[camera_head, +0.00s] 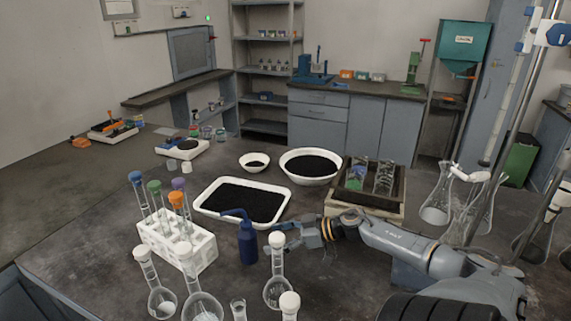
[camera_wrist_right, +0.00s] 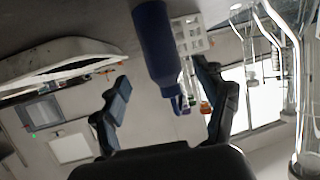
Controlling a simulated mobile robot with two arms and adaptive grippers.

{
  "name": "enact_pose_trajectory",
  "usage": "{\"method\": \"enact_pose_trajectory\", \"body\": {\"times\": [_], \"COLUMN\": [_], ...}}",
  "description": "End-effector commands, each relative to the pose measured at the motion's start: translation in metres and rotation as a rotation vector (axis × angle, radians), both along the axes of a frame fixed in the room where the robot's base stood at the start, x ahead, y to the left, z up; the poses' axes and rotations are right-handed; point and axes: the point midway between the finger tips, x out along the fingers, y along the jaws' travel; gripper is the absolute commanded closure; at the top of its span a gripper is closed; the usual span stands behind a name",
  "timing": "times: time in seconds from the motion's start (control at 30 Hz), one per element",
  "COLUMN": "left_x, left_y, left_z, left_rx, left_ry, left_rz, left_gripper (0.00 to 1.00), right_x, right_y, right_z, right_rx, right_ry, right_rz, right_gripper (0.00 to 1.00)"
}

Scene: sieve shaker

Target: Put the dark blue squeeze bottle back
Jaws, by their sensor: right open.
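The dark blue squeeze bottle (camera_head: 248,243) stands upright on the dark table, with its bent blue spout pointing left. It also shows in the right wrist view (camera_wrist_right: 158,42), upside down, in line with the gap between my fingers. My right gripper (camera_head: 276,238) comes in from the right and is close to the bottle's right side. In the right wrist view, the fingers of my right gripper (camera_wrist_right: 165,76) are spread apart on either side of the bottle, with gaps to both. My left gripper is out of sight.
A white tube rack (camera_head: 180,245) with capped tubes stands left of the bottle. Stoppered flasks (camera_head: 277,275) stand close in front. A white tray of black grains (camera_head: 208,186) lies behind. A sieve box (camera_head: 365,208) is behind my right arm. Glassware (camera_head: 440,200) stands at right.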

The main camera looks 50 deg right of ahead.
Motion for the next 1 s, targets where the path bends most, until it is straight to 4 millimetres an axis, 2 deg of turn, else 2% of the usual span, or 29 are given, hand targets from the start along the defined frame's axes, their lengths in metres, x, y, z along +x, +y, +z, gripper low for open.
{"method": "enact_pose_trajectory", "body": {"times": [0.1,0.3,0.9,1.0], "left_x": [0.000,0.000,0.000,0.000], "left_y": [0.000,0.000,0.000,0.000], "left_z": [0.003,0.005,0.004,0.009], "left_rx": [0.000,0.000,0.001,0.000], "left_ry": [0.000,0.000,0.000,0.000], "left_rz": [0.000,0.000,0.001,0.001], "left_gripper": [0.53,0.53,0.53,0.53], "right_x": [-0.014,-0.024,-0.024,-0.024], "right_y": [-0.006,-0.012,-0.012,-0.012], "right_z": [0.006,0.011,0.011,0.016], "right_rx": [-0.001,0.000,0.000,0.000], "right_ry": [0.002,0.000,-0.001,-0.001], "right_rz": [0.000,0.001,0.000,0.000], "right_gripper": [0.27,0.27,0.27,0.27]}}
